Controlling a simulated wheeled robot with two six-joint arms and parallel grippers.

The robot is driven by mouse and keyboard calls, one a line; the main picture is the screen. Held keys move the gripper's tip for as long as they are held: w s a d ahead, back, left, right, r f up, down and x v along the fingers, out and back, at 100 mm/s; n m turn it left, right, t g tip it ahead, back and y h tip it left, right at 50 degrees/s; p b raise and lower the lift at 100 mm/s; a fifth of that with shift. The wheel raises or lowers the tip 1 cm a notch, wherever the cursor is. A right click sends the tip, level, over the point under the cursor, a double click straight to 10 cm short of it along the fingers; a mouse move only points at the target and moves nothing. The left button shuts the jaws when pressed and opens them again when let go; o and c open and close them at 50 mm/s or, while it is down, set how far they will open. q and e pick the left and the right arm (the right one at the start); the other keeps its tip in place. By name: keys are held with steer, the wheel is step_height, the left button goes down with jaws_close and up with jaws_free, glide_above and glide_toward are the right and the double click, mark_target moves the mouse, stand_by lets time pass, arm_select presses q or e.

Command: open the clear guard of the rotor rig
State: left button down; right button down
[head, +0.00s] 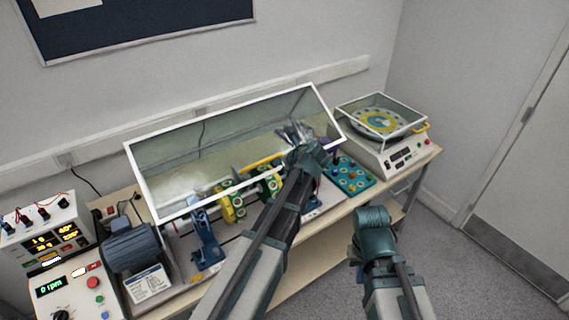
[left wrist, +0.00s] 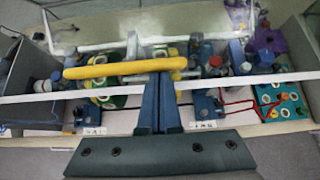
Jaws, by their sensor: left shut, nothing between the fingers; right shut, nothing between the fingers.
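The clear guard (head: 215,137) is a white-framed transparent panel over the rotor rig (head: 207,245). It slopes, and its front edge looks raised above the rig parts. A yellow handle (head: 258,162) is on its front edge; it also shows in the left wrist view (left wrist: 105,69). My left gripper (head: 294,132) is shut and empty at the guard's front edge, right of the handle's visible part in the head view. In the left wrist view its fingers (left wrist: 160,85) reach the handle; I cannot tell whether they touch it. My right gripper (head: 372,216) is shut and empty, in front of the bench, apart from the guard.
A white balancing machine (head: 390,155) with its own clear lid stands at the right end of the bench. A teal tray (head: 348,175) of small parts lies beside the rig. Control boxes (head: 75,290) stand at the left. Floor (head: 450,260) is free at the right.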

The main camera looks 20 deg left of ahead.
mark_target(245, 109)
arm_select(q)
steer(key=w+a+r+p, duration=0.2)
steer(key=r+p, duration=0.1)
steer(key=w+a+r+p, duration=0.1)
steer(key=a+r, duration=0.1)
steer(key=shift+w+r, duration=0.2)
steer(key=w+a+r+p, duration=0.1)
steer(key=a, duration=0.1)
steer(key=w+a+r+p, duration=0.1)
steer(key=w+a, duration=0.1)
steer(key=w+a+r+p, duration=0.1)
steer(key=a+p, duration=0.1)
steer(key=shift+w+r, duration=0.3)
steer(key=shift+r, duration=0.1)
steer(key=w+a, duration=0.1)
steer(key=a, duration=0.1)
steer(key=w+a+r+p, duration=0.1)
steer(key=w, duration=0.1)
steer(key=w+a, duration=0.1)
steer(key=a, duration=0.1)
steer(key=shift+w+a+r+p, duration=0.25)
steer(key=shift+a+r+p, duration=0.05)
steer(key=shift+r+p, duration=0.1)
steer(key=w+a, duration=0.4)
steer(key=a, duration=0.1)
steer(key=w+a, duration=0.2)
steer(key=a, duration=0.1)
steer(key=shift+a+f, duration=0.1)
steer(key=shift+a, duration=0.05)
